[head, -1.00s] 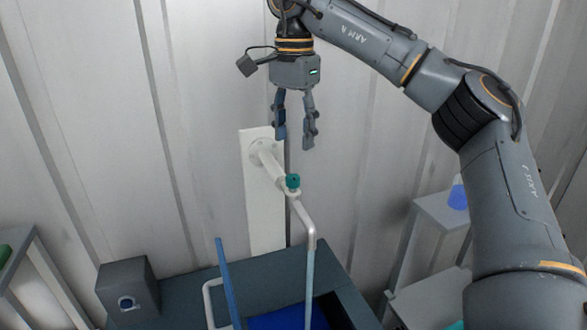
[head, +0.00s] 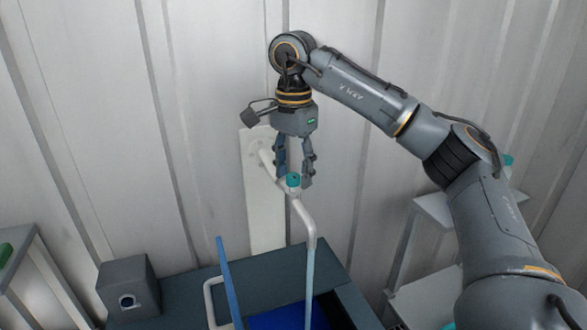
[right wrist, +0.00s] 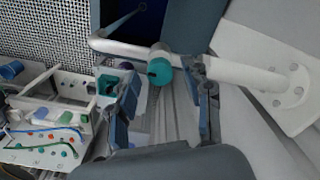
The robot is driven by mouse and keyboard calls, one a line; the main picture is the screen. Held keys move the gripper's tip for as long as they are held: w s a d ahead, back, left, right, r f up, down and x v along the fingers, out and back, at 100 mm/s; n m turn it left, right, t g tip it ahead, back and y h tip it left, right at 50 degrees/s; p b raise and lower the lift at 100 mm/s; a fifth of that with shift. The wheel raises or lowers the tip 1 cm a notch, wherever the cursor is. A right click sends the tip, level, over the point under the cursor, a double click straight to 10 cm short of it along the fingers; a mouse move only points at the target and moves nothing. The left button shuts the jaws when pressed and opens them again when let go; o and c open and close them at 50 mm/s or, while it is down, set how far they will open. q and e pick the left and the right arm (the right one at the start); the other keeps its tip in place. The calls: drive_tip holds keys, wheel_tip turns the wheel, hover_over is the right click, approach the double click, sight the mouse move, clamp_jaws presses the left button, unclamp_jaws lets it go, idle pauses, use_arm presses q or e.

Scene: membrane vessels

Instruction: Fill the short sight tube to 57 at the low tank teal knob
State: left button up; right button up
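The teal knob (head: 293,181) sits on a white pipe (head: 305,218) that comes from the wall plate and bends down at its end. It also shows in the right wrist view (right wrist: 160,72). My right gripper (head: 295,178) points down with its fingers open at the knob. In the right wrist view the fingers stand on either side of the knob with gaps. A pale blue line (head: 309,285) runs from the pipe end into the tank with a blue inside (head: 285,318); I cannot tell if it is liquid. I cannot make out the short sight tube or its marks. My left gripper is out of view.
A blue upright panel edge (head: 228,280) and a white handle (head: 209,300) stand left of the pipe. A grey box (head: 130,288) sits further left. Grey shelves (head: 435,208) are at the right. The corrugated wall (head: 200,100) is close behind.

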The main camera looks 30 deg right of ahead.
clamp_jaws()
drive_tip(key=shift+m, duration=0.4)
drive_tip(key=m, duration=0.7)
drive_tip(key=shift+m, duration=0.3)
drive_tip(key=m, duration=0.4)
drive_tip(key=shift+s+m, duration=0.1)
drive_tip(key=shift+m, duration=2.2)
